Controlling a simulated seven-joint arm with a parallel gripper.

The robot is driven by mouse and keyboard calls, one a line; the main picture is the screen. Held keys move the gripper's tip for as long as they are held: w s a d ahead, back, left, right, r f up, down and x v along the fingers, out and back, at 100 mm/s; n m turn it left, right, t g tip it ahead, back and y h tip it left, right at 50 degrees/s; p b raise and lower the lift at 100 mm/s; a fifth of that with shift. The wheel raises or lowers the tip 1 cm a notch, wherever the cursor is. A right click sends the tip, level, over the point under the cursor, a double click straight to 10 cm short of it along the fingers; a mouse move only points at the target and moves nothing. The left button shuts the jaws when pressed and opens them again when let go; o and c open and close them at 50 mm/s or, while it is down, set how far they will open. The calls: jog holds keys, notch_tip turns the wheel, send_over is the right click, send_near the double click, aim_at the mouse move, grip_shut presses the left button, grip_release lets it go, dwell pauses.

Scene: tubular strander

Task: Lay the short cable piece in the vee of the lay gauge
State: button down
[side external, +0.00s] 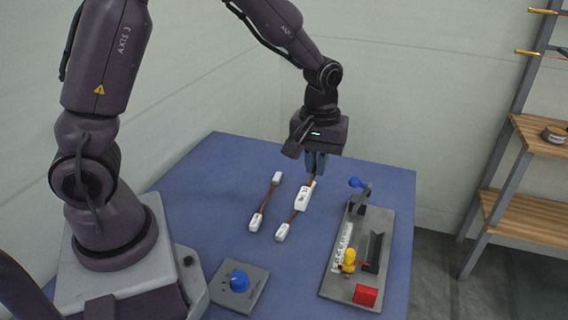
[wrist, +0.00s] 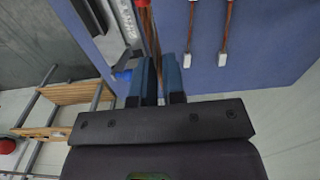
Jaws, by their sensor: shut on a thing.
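My gripper (side external: 315,168) has blue fingers and points down above the blue table. It is shut on the short brown cable piece, which runs out from between the fingers in the wrist view (wrist: 151,35). In the side view little of it shows below the fingertips, close to a white marked block (side external: 304,197); I cannot tell whether they touch. The lay gauge (side external: 335,278) lies to the right of my gripper, with a dark vee (side external: 375,251) along its plate. The vee looks empty. The gauge also shows at the upper left of the wrist view (wrist: 112,42).
Cables with white ends (side external: 266,200) lie left of and below my gripper. The gauge carries a blue knob (side external: 357,182), a yellow part (side external: 349,262) and a red block (side external: 365,295). A blue-knobbed plate (side external: 239,284) sits at the front. A wooden shelf rack (side external: 535,135) stands right.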

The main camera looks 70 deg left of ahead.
send_over(375, 246)
notch_tip(375, 246, down, 10)
jog(key=shift+s+r, duration=0.1)
jog(key=shift+r, duration=0.15)
jog(key=shift+f, duration=3.35)
